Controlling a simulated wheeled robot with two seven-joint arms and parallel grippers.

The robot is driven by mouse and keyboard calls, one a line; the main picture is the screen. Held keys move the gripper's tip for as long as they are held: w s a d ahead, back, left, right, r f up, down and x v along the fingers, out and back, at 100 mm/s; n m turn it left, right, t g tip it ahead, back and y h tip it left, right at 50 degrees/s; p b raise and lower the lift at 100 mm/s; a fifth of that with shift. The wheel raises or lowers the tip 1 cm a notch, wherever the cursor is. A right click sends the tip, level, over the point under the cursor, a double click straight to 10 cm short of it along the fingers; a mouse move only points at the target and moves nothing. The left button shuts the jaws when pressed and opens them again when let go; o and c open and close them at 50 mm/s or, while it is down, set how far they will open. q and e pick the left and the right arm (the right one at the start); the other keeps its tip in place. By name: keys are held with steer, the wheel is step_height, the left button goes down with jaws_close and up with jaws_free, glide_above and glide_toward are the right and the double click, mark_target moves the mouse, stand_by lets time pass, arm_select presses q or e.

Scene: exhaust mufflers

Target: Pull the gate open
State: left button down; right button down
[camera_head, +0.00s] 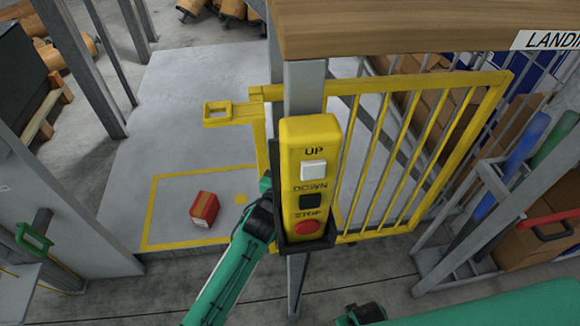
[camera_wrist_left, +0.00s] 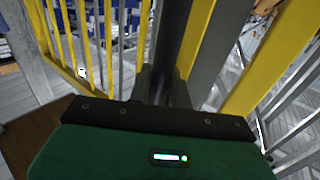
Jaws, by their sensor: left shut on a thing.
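The yellow barred gate (camera_head: 425,150) stands behind the grey post, swung at an angle with its barred part to the right. A yellow square loop (camera_head: 217,113) juts out left of the post. My left arm comes up from below, and its gripper is mostly hidden behind the push-button box in the head view. In the left wrist view my left gripper (camera_wrist_left: 165,85) is shut on a yellow upright of the gate (camera_wrist_left: 192,45); the fingertips are hard to make out. At the bottom of the head view, part of my right arm shows, but its jaws are not clear.
A yellow button box (camera_head: 312,170) marked UP, DOWN and STOP hangs on the grey post (camera_head: 304,88) in front. A red box (camera_head: 204,209) lies on the grey platform (camera_head: 185,80) inside a yellow outline. Shelving and boxes crowd the right side.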

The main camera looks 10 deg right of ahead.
arm_select(q)
steer(key=c, duration=1.7)
jaws_free()
steer(key=shift+o, duration=0.4)
steer(key=shift+s+a, duration=0.1)
steer(key=v, duration=1.3)
steer(key=shift+s, duration=0.25)
steer(key=shift+a, duration=0.15)
